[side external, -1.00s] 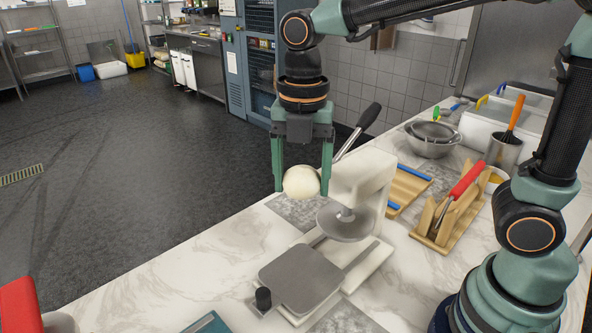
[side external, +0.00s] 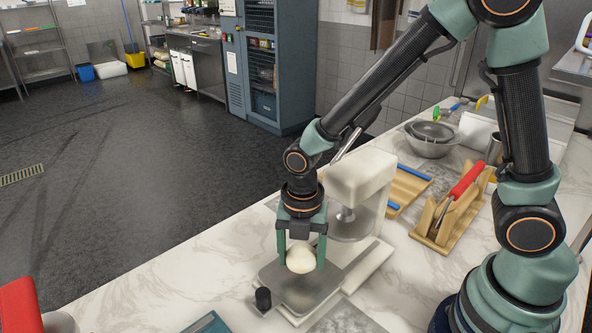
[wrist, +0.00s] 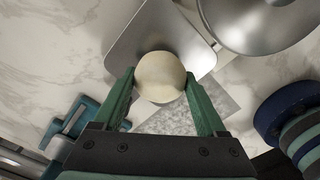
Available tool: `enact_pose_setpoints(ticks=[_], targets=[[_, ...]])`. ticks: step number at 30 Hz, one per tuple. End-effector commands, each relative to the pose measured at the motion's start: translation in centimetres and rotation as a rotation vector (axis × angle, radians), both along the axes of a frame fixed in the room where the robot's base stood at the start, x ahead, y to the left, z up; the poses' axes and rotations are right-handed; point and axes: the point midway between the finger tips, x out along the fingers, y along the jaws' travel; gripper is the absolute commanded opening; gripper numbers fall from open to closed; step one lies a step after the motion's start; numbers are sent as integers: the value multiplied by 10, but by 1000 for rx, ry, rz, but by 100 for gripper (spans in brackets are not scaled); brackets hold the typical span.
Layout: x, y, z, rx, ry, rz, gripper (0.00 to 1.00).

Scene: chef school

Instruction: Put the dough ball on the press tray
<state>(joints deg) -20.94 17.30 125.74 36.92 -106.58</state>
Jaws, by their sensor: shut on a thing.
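The cream dough ball (side external: 300,257) is between the two green fingers of my gripper (side external: 302,262), which is shut on it. In the side view the ball is low over the grey press tray (side external: 300,292); I cannot tell whether it touches the tray. In the wrist view the ball (wrist: 160,77) sits between the fingertips and overlaps the near edge of the tray (wrist: 140,40). The white press (side external: 360,185) stands behind my gripper, and its round metal plate (side external: 350,226) is beside it, partly hidden. In the wrist view a round metal disc (wrist: 265,20) is at the upper right.
A wooden holder (side external: 440,232) with a red-handled tool (side external: 466,182) stands at right, near boards with blue edges (side external: 415,172). Metal bowls (side external: 432,140) are at the back. A red object (side external: 18,305) is at the lower left.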

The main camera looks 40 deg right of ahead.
Motion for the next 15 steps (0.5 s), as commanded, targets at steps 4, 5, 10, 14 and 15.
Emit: enact_pose_setpoints(ticks=[4,5,10,14,15], targets=[[0,0,-19,-1,3,0,13],[0,0,-21,-1,3,0,13],[0,0,-24,1,-1,0,13],[0,0,-24,0,0,0,13],[0,0,-24,0,0,0,13]])
